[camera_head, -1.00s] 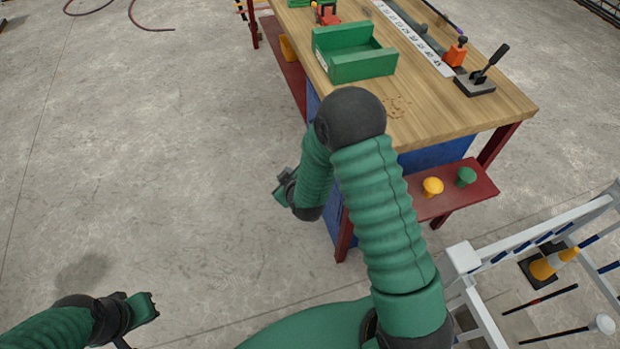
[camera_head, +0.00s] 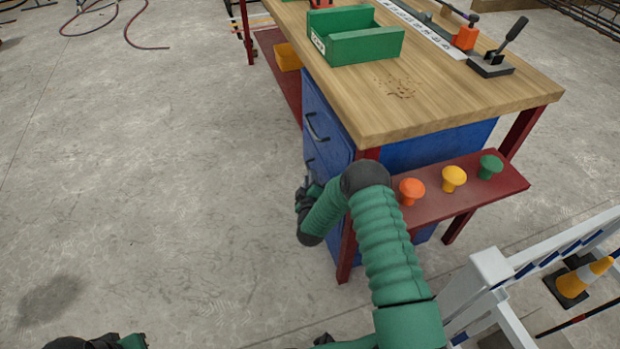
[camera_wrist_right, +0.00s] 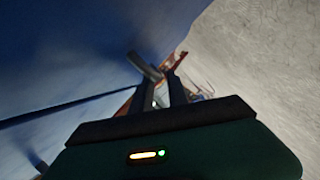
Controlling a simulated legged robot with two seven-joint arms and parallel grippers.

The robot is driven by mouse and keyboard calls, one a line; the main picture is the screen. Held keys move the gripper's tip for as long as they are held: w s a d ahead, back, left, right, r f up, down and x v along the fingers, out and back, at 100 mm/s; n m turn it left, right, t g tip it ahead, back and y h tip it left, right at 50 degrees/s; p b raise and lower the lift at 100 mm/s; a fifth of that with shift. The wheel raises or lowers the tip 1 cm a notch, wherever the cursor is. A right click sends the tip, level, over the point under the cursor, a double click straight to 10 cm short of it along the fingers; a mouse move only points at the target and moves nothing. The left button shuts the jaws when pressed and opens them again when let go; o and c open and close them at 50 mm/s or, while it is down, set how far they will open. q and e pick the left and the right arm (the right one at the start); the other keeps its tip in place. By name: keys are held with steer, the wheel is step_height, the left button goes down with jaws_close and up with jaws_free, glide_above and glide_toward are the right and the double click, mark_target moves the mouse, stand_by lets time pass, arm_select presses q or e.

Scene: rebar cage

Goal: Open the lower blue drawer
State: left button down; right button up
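The blue drawer unit (camera_head: 328,128) sits under the workbench, with one drawer handle (camera_head: 317,127) above a lower one (camera_head: 309,163). The lower blue drawer (camera_head: 325,168) looks closed; my right arm hides part of it. My right gripper (camera_head: 307,184) is beside the lower handle. In the right wrist view, my right gripper (camera_wrist_right: 163,78) shows two fingers apart, with a grey handle bar (camera_wrist_right: 144,66) at the left fingertip. I cannot tell if they touch. My left gripper (camera_head: 112,342) is cut off at the bottom edge, low over the floor.
The wooden bench top (camera_head: 440,95) holds a green bin (camera_head: 362,45) and a lever device (camera_head: 497,58). A red side shelf (camera_head: 460,195) carries orange, yellow and green knobs. A white barrier (camera_head: 490,275) and a cone (camera_head: 585,277) stand at lower right.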

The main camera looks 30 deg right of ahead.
steer(key=b+x, duration=0.1)
steer(key=x, duration=0.2)
steer(key=shift+f, duration=0.15)
steer(key=shift+w+d, duration=0.25)
steer(key=shift+w, duration=0.1)
steer(key=c, duration=0.4)
jaws_close()
steer(key=shift+s+a, duration=0.1)
stand_by(0.5)
